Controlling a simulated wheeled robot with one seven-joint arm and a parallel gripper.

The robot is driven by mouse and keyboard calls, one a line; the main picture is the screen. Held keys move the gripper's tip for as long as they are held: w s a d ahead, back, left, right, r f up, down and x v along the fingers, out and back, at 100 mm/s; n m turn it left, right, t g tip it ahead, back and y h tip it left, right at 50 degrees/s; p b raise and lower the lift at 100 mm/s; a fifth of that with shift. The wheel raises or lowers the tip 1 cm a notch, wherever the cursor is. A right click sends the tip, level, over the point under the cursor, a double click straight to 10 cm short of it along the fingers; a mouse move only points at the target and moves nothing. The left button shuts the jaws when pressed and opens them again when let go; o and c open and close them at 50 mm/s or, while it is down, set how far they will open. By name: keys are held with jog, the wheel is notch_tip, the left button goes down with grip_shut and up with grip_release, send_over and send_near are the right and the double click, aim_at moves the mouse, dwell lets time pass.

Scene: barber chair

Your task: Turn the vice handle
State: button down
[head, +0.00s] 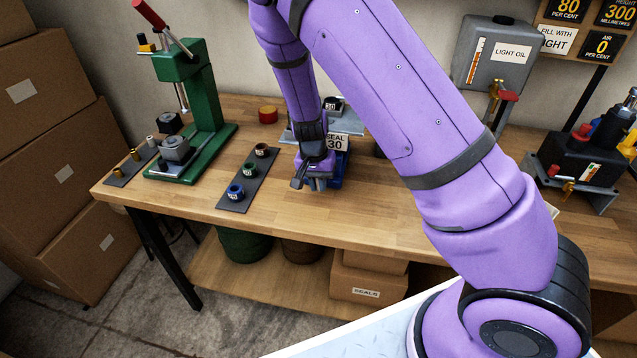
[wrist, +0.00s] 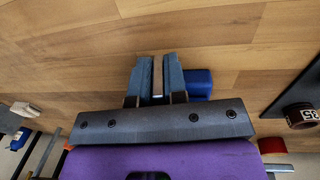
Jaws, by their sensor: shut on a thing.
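The blue vice (head: 342,168) stands on the wooden bench, partly hidden behind my gripper and arm. A blue part of it (wrist: 199,82) also shows just right of my fingers in the wrist view. My gripper (head: 311,184) points down at the vice's front, low over the bench top. In the wrist view its two dark fingers (wrist: 157,75) are close together with a narrow gap. A small pale metal piece of the vice handle (wrist: 157,92) shows between them, so the gripper is shut on it. Most of the handle is hidden, and its angle cannot be told.
A dark mat (head: 236,204) with several small rings lies left of my gripper. A green press (head: 190,110) stands farther left, with a red pot (head: 268,114) behind. The bench front is clear.

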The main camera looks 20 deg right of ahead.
jog(key=g+h, duration=0.2)
jog(key=h, duration=0.1)
jog(key=g+h, duration=0.2)
jog(key=h, duration=0.2)
jog(key=shift+g, duration=0.4)
jog(key=g+h, duration=0.2)
jog(key=h, duration=0.1)
jog(key=shift+f, duration=0.1)
jog(key=shift+g+h, duration=1.1)
jog(key=shift+h, duration=0.5)
jog(key=c, duration=1.2)
grip_release()
jog(key=shift+o, duration=0.2)
